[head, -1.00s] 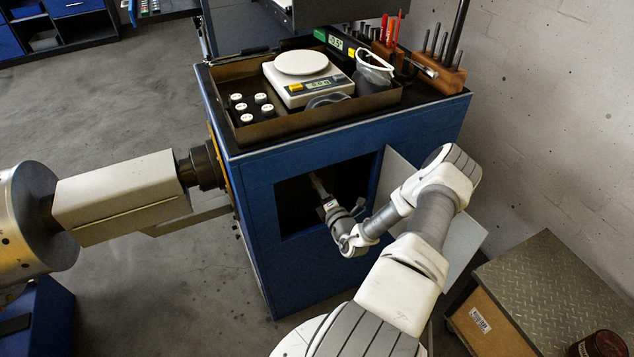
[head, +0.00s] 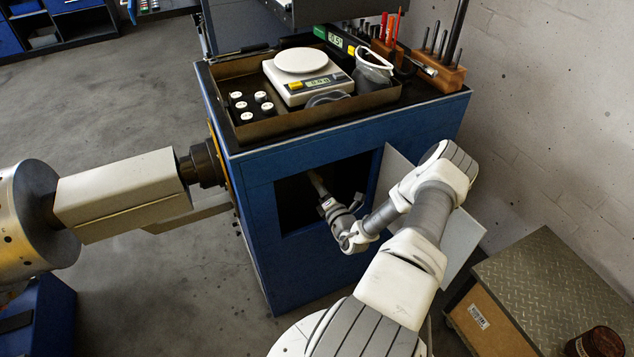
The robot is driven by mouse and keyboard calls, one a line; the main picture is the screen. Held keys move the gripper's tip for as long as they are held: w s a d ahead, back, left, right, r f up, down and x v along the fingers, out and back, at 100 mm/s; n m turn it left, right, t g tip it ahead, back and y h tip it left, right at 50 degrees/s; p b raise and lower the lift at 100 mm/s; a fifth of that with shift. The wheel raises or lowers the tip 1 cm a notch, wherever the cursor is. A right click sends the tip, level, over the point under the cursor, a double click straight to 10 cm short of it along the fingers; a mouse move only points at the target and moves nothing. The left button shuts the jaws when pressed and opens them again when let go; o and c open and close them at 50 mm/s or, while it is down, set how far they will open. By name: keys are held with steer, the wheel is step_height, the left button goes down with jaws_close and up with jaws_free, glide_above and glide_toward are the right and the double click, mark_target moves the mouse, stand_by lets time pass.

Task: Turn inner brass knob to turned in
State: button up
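My arm reaches into the dark opening (head: 296,213) in the front of the blue cabinet (head: 258,270). My gripper (head: 317,181) is inside the opening, pointing away from me and up to the left. Its fingertips are in deep shadow, so I cannot see whether they are open, shut or touching anything. The inner brass knob cannot be made out; the inside of the cabinet is too dark.
An open pale door panel (head: 455,245) stands right of the opening, close behind my arm. On the cabinet top a tray (head: 290,127) holds a scale (head: 310,80) and several white-topped weights. A large machine spindle (head: 120,195) stands left. A crate (head: 545,290) is at lower right.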

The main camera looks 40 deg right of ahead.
steer(key=o, duration=0.3)
steer(key=p+v, duration=0.1)
steer(key=v, duration=1.6)
steer(key=shift+s, duration=0.25)
